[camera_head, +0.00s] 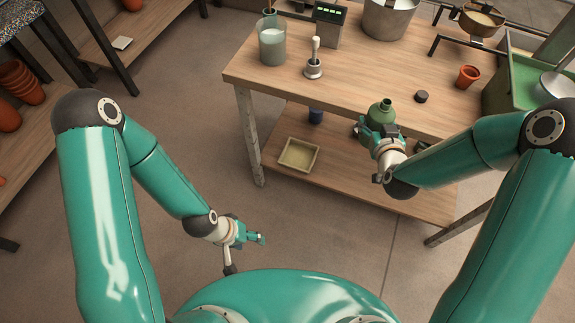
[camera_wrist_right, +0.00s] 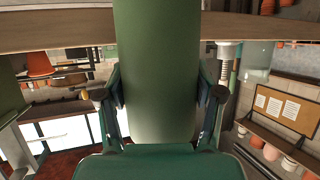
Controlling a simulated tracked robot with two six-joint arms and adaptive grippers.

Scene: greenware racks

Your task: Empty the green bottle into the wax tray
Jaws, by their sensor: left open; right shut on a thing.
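The green bottle (camera_head: 381,112) is in my right gripper (camera_head: 376,143), in front of the table's front edge. It looks roughly upright, mouth up, and no cap shows on it. In the right wrist view the bottle (camera_wrist_right: 157,70) fills the middle, with a finger of my right gripper (camera_wrist_right: 160,97) pressed on each side. The wax tray (camera_head: 284,161), a shallow pale box with a beige inside, lies on the lower shelf, left of and below the bottle. My left gripper (camera_head: 258,238) is open and empty over the floor, apart from the tray.
A dark round cap (camera_head: 421,96) lies on the tabletop (camera_head: 360,75) near a small terracotta pot (camera_head: 467,76). A dark blue jar (camera_head: 316,116) stands on the lower shelf behind the tray.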

